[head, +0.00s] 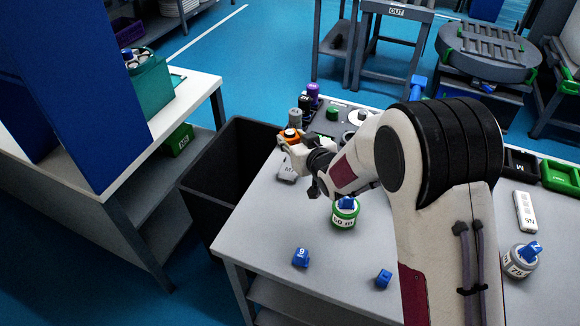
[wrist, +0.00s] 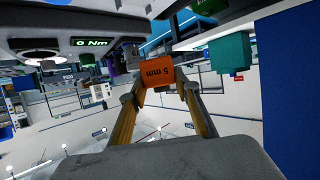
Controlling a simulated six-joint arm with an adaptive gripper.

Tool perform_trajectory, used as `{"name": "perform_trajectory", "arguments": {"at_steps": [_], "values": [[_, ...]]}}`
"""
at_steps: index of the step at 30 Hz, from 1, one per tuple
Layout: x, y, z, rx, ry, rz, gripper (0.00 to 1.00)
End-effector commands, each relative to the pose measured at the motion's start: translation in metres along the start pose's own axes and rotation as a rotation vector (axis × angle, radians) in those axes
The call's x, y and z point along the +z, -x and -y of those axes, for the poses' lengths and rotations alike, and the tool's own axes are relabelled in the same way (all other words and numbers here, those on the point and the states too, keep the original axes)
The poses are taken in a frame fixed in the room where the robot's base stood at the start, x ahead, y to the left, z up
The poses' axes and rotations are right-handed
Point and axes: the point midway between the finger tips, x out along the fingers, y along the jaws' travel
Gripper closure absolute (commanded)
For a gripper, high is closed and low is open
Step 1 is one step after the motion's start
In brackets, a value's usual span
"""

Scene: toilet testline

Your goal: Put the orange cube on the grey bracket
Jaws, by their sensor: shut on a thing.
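The orange cube (wrist: 157,72), marked "5 mm", sits between the fingertips of my gripper (wrist: 160,88) in the wrist view. In the head view the orange cube (head: 290,134) shows at the tip of my gripper (head: 291,143), near the left edge of the grey table. My gripper is shut on it and appears to hold it above the table top. A light grey piece (head: 287,173) with dark marking lies on the table just below my gripper. I cannot tell for sure whether it is the grey bracket, as my gripper partly covers that area.
A green-and-white round part with a blue top (head: 345,211) stands near my wrist. Blue cubes (head: 301,257) (head: 383,278) lie at the front. Grey and purple cylinders (head: 313,94) stand behind my gripper. A black bin (head: 205,215) stands left of the table.

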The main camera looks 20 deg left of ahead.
Motion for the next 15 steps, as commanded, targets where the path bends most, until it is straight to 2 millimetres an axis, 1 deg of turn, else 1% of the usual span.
{"name": "perform_trajectory", "arguments": {"at_steps": [8,11,15], "values": [[0.003,-0.001,0.000,0.001,-0.001,-0.001,0.92],[0.009,-0.004,0.000,0.001,-0.001,0.000,0.92],[0.025,-0.010,0.000,0.001,0.000,0.001,0.92]]}}
